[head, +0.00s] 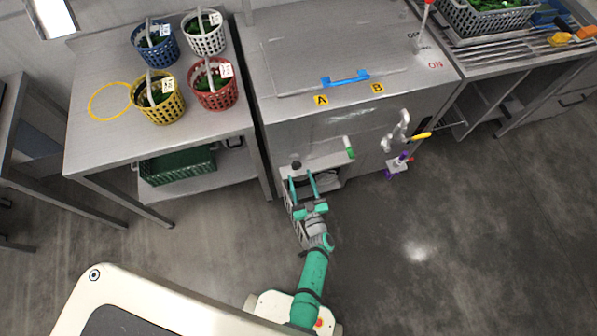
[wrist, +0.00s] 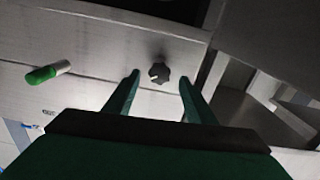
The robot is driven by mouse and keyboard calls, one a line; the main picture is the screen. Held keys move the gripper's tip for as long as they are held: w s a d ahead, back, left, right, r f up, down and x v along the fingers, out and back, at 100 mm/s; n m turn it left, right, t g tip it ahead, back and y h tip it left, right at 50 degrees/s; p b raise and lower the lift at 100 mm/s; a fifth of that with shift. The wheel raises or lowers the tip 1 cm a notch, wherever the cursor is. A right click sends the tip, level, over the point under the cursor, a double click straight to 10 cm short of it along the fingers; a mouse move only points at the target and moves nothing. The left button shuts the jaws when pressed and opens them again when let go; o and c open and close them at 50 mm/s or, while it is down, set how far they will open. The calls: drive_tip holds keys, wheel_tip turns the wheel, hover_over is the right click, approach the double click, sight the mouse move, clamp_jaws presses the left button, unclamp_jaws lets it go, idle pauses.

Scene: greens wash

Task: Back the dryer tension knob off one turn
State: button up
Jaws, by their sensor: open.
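The dryer tension knob (wrist: 159,73) is small, black and lobed, with a pale mark on its face. It sits on the grey front panel and also shows in the head view (head: 296,165), low on the machine's front. My gripper (head: 301,175) is open and empty, its two green fingers pointing at the panel. In the wrist view the knob appears between the two fingertips, slightly nearer the left one. I cannot tell whether the tips reach past the knob's face; no contact shows.
A green-ended handle (wrist: 48,74) sticks out left of the knob in the wrist view; it also shows in the head view (head: 350,147). A dark opening lies under the panel. A yellow-handled tap-like fitting (head: 398,132) is to the right. A table (head: 95,150) with several baskets stands left.

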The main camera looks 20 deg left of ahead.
sight(298, 168)
drive_tip(key=shift+x, duration=1.75)
drive_tip(key=c, duration=1)
drive_tip(key=shift+c, duration=0.2)
drive_tip(key=n, duration=0.5)
drive_tip(key=shift+n, duration=0.4)
drive_tip(key=n, duration=0.5)
drive_tip(key=shift+d+n, duration=0.1)
drive_tip(key=shift+n, duration=0.3)
